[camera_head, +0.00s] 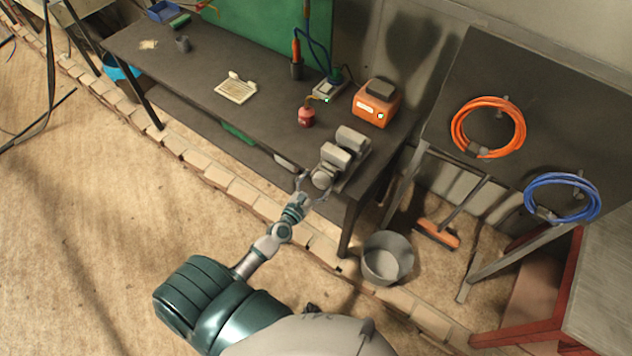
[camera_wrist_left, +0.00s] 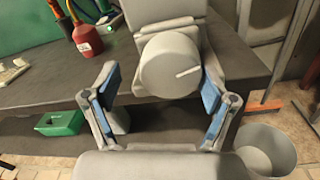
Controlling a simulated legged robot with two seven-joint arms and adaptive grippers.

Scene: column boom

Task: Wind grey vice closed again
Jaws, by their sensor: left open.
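The grey vice (camera_head: 342,153) stands at the right end of the dark workbench, its two jaw blocks apart with a gap between them. Its round grey knob (camera_head: 321,178) faces me at the bench's front edge. In the left wrist view the knob (camera_wrist_left: 170,66) is large and shows a pale line across its lower right face. My left gripper (camera_head: 311,191) is open at the knob. In the left wrist view its blue-padded fingers (camera_wrist_left: 160,90) stand on either side of the knob's lower part; I cannot tell whether they touch it. My right gripper does not show.
An orange box (camera_head: 375,104) and a red bottle (camera_head: 306,117) stand on the bench (camera_head: 200,80) behind the vice. A grey bucket (camera_head: 387,257) is on the floor at the right. Orange cable (camera_head: 488,127) and blue cable (camera_head: 562,198) hang on a dark panel.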

